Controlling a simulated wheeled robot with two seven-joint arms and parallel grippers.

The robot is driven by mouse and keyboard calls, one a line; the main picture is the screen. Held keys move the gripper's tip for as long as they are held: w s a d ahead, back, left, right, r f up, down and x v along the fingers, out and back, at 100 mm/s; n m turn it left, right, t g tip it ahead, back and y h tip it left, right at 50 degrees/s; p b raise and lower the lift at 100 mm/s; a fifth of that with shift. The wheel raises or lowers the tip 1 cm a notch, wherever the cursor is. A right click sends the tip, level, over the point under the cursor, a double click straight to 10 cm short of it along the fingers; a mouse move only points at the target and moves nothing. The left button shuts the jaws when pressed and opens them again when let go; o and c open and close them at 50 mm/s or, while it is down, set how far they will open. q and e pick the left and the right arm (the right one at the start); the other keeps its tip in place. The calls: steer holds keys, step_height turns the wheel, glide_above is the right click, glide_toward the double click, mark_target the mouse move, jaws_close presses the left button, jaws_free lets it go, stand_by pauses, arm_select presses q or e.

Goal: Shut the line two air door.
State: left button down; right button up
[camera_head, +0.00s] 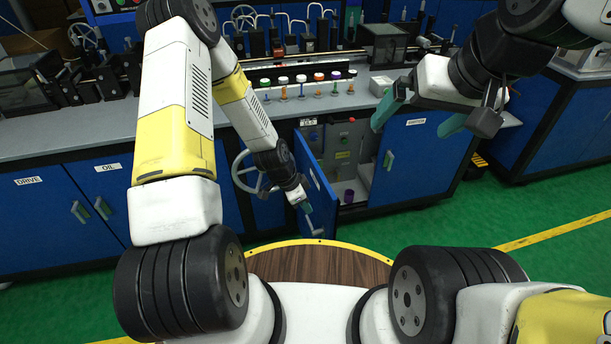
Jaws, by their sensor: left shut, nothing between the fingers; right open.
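A blue cabinet door (318,178) stands open in the head view, swung out toward me from its left side. A small label (308,122) sits above the opening, too small to read surely. The open compartment (345,140) shows a grey panel with red and blue parts and a purple item (348,196) low inside. My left gripper (308,208) is shut and empty, close to the outer face of the door near its lower free end; I cannot tell whether it touches. My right gripper (420,112) is open and empty, raised in front of the cabinet to the right of the opening.
Closed blue doors labelled DRIVE (28,181) and OIL (107,167) are on the left. A grey handwheel (245,172) is beside my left forearm. A closed door (415,165) is right of the opening.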

arm_select(q)
steer(key=shift+w+d+f, duration=0.35)
steer(key=shift+d+f, duration=0.15)
steer(key=shift+d, duration=0.3)
steer(key=shift+w+d+f, duration=0.3)
steer(key=shift+d+f, duration=0.15)
steer(key=shift+d, duration=0.35)
steer(key=shift+w+d+f, duration=0.35)
steer(key=shift+d+f, duration=0.15)
steer(key=shift+d, duration=0.3)
